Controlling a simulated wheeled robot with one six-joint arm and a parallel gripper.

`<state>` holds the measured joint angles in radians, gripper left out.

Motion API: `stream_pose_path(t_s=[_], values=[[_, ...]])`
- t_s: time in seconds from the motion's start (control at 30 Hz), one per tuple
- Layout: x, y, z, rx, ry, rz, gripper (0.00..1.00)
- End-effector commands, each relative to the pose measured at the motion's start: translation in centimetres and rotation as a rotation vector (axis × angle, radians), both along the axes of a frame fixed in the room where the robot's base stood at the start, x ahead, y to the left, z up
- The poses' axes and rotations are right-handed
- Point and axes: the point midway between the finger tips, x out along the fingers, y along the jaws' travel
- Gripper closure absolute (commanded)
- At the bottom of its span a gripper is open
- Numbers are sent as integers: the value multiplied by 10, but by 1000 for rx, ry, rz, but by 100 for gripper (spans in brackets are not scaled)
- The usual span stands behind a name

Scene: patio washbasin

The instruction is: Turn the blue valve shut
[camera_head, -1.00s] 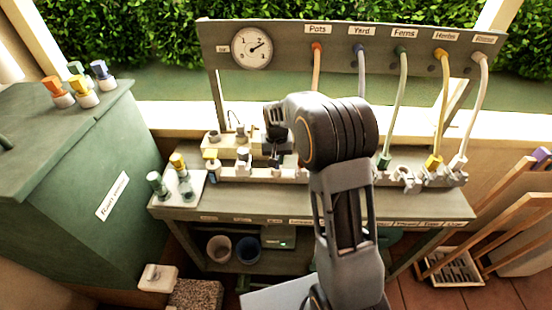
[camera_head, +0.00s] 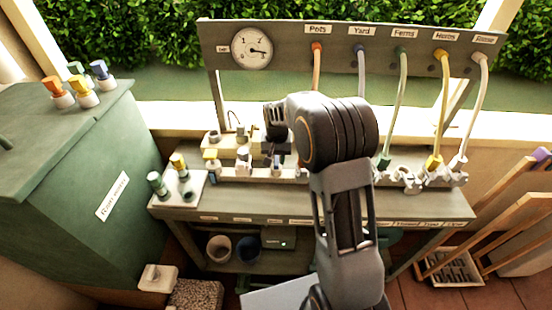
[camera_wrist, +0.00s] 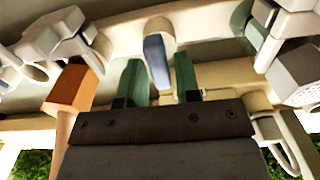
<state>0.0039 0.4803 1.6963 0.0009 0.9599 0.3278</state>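In the wrist view, the blue valve lever (camera_wrist: 157,60) sits on a white round body on the pale rail. My gripper (camera_wrist: 159,80) has its two green-tipped fingers on either side of this lever. The fingers stand apart, with a narrow gap showing around the lever; I cannot tell whether either one touches it. In the head view, my dark gripper (camera_head: 276,150) is over the valve row on the bench, left of my arm. My arm and gripper hide part of the row there. The gauge (camera_head: 251,48) on the back panel has its needle pointing right and slightly down.
An orange fitting (camera_wrist: 75,88) is close left of my fingers in the wrist view. Grey-white fittings (camera_wrist: 300,75) crowd the right. Coloured hoses, such as the yellow one (camera_head: 446,110), rise behind the bench. A plate with loose valves (camera_head: 190,198) is at the bench's left end.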

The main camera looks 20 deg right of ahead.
Motion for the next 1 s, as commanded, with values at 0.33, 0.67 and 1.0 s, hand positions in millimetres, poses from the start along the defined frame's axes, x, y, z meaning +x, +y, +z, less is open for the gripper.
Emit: stream_pose_path(t_s=[0.33, 0.67, 1.0], values=[[-1, 0, -1, -1, 4, 2, 56], [0, 0, 38, -1, 0, 2, 56], [0, 0, 105, 0, -1, 2, 56]])
